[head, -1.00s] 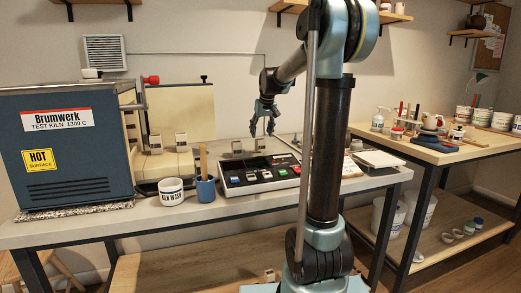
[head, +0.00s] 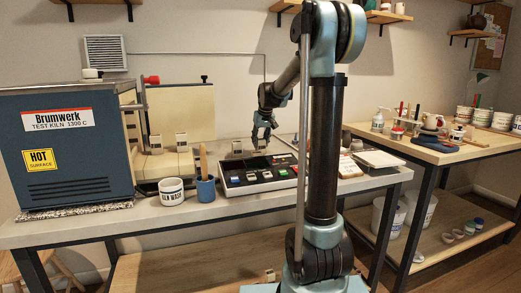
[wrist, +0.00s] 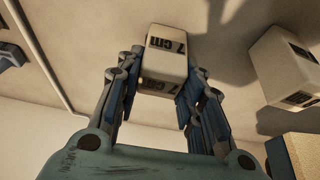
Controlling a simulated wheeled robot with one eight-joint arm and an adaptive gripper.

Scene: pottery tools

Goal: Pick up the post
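The post is a small pale block marked "7 cm" (wrist: 165,58), seen in the wrist view between my two fingers. My gripper (head: 262,146) is low over the back of the left bench in the head view, and it also shows in the wrist view (wrist: 163,85). Its blue finger pads lie against both sides of the post with no clear gap. In the head view the fingers mostly hide this post. A second pale post (head: 237,147) stands just left of my gripper; a neighbouring post (wrist: 286,67) shows at right in the wrist view.
The kiln (head: 72,150) fills the bench's left end. More posts (head: 181,142) stand beside it.

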